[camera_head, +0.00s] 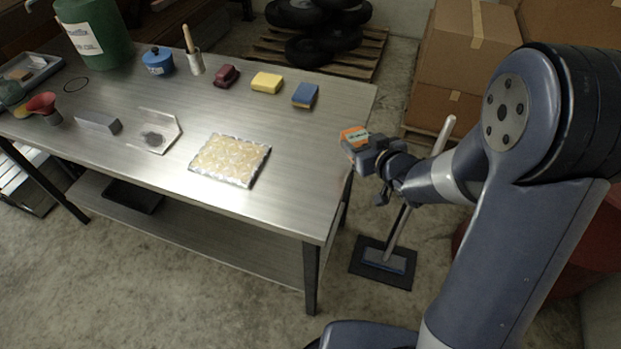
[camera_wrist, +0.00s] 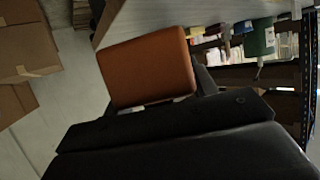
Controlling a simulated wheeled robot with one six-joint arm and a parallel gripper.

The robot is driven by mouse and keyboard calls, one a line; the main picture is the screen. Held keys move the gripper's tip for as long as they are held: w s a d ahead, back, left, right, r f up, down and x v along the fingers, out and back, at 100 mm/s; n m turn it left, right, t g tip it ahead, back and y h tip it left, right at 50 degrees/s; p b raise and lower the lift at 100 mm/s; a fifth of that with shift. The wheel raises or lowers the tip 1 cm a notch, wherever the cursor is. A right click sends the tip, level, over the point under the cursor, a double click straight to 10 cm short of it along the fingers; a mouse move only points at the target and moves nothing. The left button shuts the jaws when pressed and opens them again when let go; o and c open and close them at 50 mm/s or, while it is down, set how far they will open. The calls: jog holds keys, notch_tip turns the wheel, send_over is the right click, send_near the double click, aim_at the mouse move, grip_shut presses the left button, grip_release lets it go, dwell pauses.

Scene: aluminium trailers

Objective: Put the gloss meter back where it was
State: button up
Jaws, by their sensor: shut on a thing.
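The gloss meter (camera_head: 354,136) is a small boxy thing with an orange face and a pale label in the head view. It also shows as a plain orange block (camera_wrist: 150,68) in the wrist view. My gripper (camera_head: 366,150) is shut on it and holds it in the air just off the right edge of the metal table (camera_head: 290,190). In the wrist view the dark fingers hide the lower part of the meter.
On the table are a patterned silver sheet (camera_head: 231,160), a blue and yellow sponge (camera_head: 305,95), a yellow sponge (camera_head: 267,82), a dark red block (camera_head: 227,76) and a metal angle piece (camera_head: 165,122). The front right tabletop is bare. A long-handled floor tool (camera_head: 400,225) stands below my gripper.

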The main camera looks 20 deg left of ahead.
jog(key=s+a+r+n+g+y+b, duration=0.1)
jog(key=s+a+r+n+g+y, duration=0.15)
jog(key=a, duration=0.25)
jog(key=s+a+r+n+g+y+b, duration=0.1)
jog(key=s+a+r+n+g+y, duration=0.15)
jog(key=a, duration=0.35)
jog(key=shift+h, duration=0.4)
notch_tip(320, 180, down, 11)
jog(key=b, duration=0.3)
jog(key=shift+w+d+r, duration=0.1)
jog(key=shift+w, duration=0.05)
jog(key=o, duration=1.2)
jog(key=shift+r, duration=0.1)
jog(key=p+v, duration=0.1)
jog(key=v, duration=1.1)
